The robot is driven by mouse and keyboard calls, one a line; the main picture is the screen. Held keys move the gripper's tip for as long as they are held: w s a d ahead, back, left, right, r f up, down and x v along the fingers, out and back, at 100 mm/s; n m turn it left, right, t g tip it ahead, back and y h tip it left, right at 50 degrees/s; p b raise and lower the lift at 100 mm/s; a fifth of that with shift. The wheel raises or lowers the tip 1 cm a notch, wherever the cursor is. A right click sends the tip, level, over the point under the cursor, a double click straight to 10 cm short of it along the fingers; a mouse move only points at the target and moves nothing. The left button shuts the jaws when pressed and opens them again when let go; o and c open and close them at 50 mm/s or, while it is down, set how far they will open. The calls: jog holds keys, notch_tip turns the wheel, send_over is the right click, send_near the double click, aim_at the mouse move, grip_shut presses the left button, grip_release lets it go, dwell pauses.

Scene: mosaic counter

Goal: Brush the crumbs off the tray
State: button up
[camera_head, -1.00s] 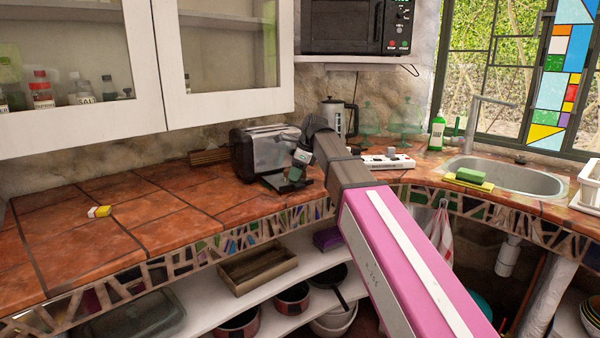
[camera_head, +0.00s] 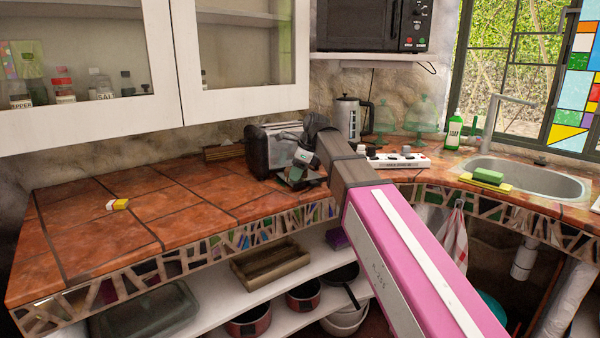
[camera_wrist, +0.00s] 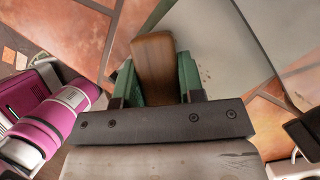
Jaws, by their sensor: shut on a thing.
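My gripper (camera_head: 298,171) is low over the tiled counter, in front of the silver and black toaster (camera_head: 268,150). In the wrist view my gripper (camera_wrist: 155,85) has its green fingers shut on a brown wooden piece, apparently the brush handle (camera_wrist: 154,68). The bristles are hidden from view. A flat grey surface, probably the tray (camera_wrist: 222,45), lies just right of the handle in the wrist view. A few small brown crumbs (camera_wrist: 206,76) show on it close to the right finger. I cannot tell if the brush touches it. The tray is not clear in the head view.
A white power strip (camera_head: 395,160) and a metal coffee press (camera_head: 347,118) stand right of my gripper. A small yellow and white item (camera_head: 117,204) lies on the left counter, which is otherwise clear. The sink (camera_head: 530,180) is at the right, and wall cupboards (camera_head: 245,60) hang above.

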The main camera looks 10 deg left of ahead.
aim_at(312, 175)
jog(key=shift+s+a+f, duration=0.15)
jog(key=shift+s+a, duration=0.6)
jog(key=shift+a, duration=0.2)
jog(key=shift+w+a, duration=0.25)
jog(key=shift+w, duration=0.1)
jog(key=shift+w+d+r, duration=0.15)
jog(key=shift+w+d, duration=0.45)
jog(key=shift+d, duration=0.1)
jog(key=shift+w+d+r, duration=0.1)
jog(key=shift+w+d, duration=0.45)
jog(key=shift+d, duration=0.15)
jog(key=shift+w+d+f, duration=0.1)
jog(key=shift+w+d, duration=0.45)
jog(key=shift+d, duration=0.2)
jog(key=shift+w+d+f, duration=0.1)
jog(key=shift+w+d, duration=0.45)
jog(key=shift+d, duration=0.2)
jog(key=shift+w+d+r, duration=0.1)
jog(key=shift+w+d, duration=0.95)
jog(key=shift+d, duration=0.3)
jog(key=shift+r, duration=0.2)
jog(key=shift+r, duration=2.85)
